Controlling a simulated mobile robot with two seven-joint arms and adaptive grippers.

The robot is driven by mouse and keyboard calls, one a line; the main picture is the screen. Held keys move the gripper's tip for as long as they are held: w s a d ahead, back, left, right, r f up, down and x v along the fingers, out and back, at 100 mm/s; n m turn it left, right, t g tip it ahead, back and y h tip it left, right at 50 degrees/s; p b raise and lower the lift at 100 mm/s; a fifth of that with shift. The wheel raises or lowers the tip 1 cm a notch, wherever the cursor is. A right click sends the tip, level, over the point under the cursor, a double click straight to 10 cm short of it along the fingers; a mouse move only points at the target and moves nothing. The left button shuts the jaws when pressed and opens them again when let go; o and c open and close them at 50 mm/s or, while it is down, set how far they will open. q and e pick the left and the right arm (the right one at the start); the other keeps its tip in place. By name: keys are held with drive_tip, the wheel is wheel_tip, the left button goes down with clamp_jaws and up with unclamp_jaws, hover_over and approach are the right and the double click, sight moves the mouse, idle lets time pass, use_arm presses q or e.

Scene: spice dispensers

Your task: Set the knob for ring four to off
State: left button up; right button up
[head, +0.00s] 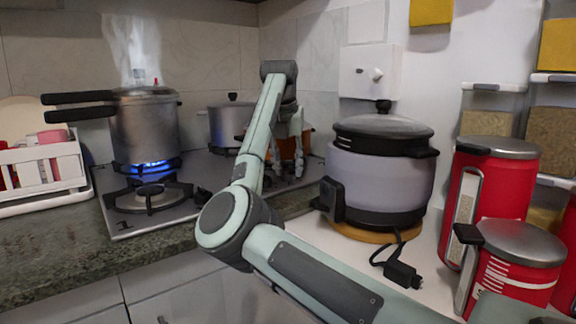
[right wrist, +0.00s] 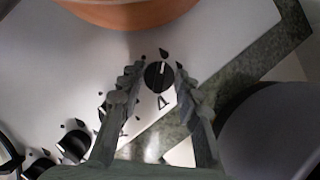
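A black round knob (right wrist: 157,77) with a white pointer line sits on the pale hob panel in the right wrist view. Its line points up in that picture, toward a small dark drop mark. A dark numeral, seen upside down and resembling a 4, is printed below it. My right gripper (head: 287,172) points down at the right end of the hob in the head view. In the right wrist view its two fingers (right wrist: 160,66) are apart, one on each side of the knob. I cannot tell whether they touch it. My left gripper is not in view.
An orange pot (right wrist: 125,12) stands close beyond the knob. Other knobs (right wrist: 75,146) line the panel edge. A pressure cooker (head: 146,125) stands over a lit blue flame. A grey pot (head: 228,122) stands behind. A lilac cooker (head: 385,175) stands right of the hob.

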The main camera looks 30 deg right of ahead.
drive_tip(key=c, duration=0.4)
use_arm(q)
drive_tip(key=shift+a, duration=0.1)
